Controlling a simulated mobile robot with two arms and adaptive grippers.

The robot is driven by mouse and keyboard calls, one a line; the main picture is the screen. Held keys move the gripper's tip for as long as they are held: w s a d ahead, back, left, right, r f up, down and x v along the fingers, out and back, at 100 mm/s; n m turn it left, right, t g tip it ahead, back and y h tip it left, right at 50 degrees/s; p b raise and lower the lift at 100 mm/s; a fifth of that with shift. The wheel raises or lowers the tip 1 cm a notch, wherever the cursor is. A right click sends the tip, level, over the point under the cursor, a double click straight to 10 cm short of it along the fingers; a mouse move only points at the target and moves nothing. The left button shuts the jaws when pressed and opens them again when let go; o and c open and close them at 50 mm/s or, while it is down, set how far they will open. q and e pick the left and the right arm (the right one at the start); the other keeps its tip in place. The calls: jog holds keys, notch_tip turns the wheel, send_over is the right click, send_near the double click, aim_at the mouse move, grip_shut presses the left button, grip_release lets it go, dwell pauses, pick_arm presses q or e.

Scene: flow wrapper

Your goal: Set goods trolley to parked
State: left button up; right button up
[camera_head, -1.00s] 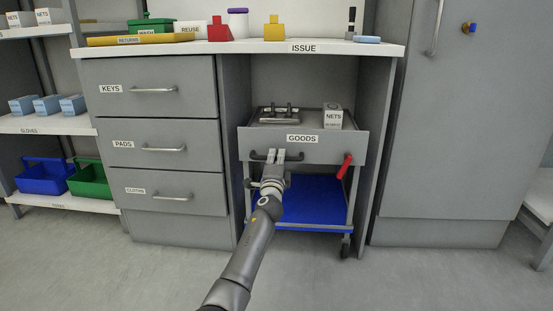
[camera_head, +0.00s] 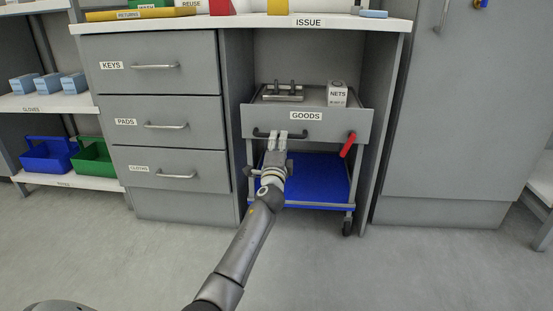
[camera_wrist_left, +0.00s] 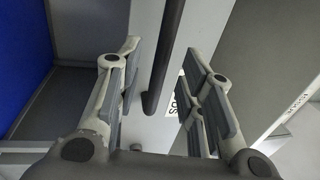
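The goods trolley (camera_head: 340,122) stands in the bay under the counter. It has a grey front labelled GOODS, a dark bar handle (camera_head: 297,135), a blue lower shelf (camera_head: 325,178) and a red lever (camera_head: 348,145) slanting at the right of its front. My left gripper (camera_head: 281,138) is at the left-middle part of the handle. In the left wrist view, its fingers (camera_wrist_left: 165,95) are spread apart, with the dark handle (camera_wrist_left: 162,60) passing between them and a gap on either side. My right gripper is not in view.
A drawer cabinet (camera_head: 200,85) stands left of the bay and a tall grey cabinet (camera_head: 450,130) right of it. A metal tray (camera_head: 283,95) and a NETS box (camera_head: 337,94) sit on the trolley top. The floor (camera_head: 400,265) in front is clear.

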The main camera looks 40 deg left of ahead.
pick_arm(q)
jog(key=v, duration=0.7)
jog(key=shift+s+d, duration=0.2)
jog(key=shift+s, duration=0.05)
